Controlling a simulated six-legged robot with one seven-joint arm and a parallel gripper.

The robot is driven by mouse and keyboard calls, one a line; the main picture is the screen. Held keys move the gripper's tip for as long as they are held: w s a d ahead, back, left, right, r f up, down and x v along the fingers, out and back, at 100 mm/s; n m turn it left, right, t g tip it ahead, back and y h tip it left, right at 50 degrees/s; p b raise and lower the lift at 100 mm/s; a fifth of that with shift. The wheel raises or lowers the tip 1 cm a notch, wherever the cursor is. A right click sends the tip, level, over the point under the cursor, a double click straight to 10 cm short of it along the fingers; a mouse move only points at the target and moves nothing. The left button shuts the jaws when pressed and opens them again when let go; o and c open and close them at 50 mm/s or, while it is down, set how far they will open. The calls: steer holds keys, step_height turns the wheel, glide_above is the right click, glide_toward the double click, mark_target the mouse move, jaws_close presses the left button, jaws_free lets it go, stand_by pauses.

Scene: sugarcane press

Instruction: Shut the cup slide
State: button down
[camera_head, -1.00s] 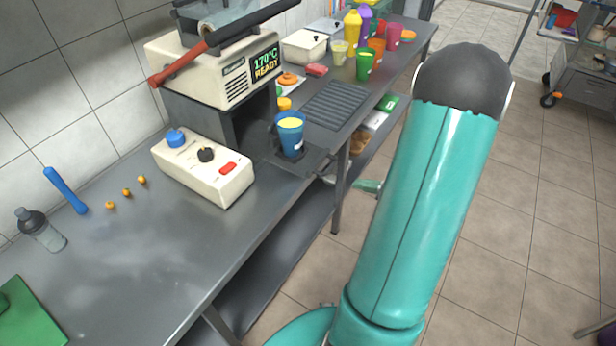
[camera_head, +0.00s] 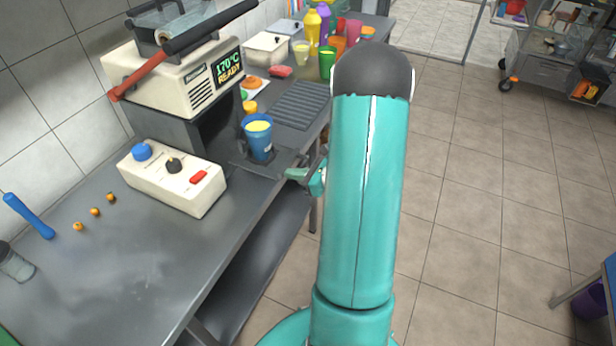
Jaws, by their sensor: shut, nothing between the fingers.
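The cup slide (camera_head: 279,162) is a dark flat plate sticking out from under the press (camera_head: 190,85) over the front of the bench. A blue cup (camera_head: 258,146) with yellow contents stands upright on it. My gripper (camera_head: 304,163) is just right of the slide's outer end, low beside the bench edge. It looks shut and empty. My teal arm hides part of it, and I cannot tell whether it touches the slide.
A white control box (camera_head: 172,178) with a blue knob and red switch sits in front of the press. A ribbed dark tray (camera_head: 297,104) and several coloured cups lie behind the slide.

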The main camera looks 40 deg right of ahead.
mark_target(235, 160)
steer(key=shift+w+a, duration=0.1)
steer(key=shift+w, duration=0.15)
steer(key=w+a, duration=0.2)
steer(key=w, duration=0.4)
steer(key=w+a, duration=0.2)
steer(key=w, duration=0.5)
steer(key=w+a, duration=0.3)
steer(key=w, duration=0.3)
steer(key=shift+w, duration=0.25)
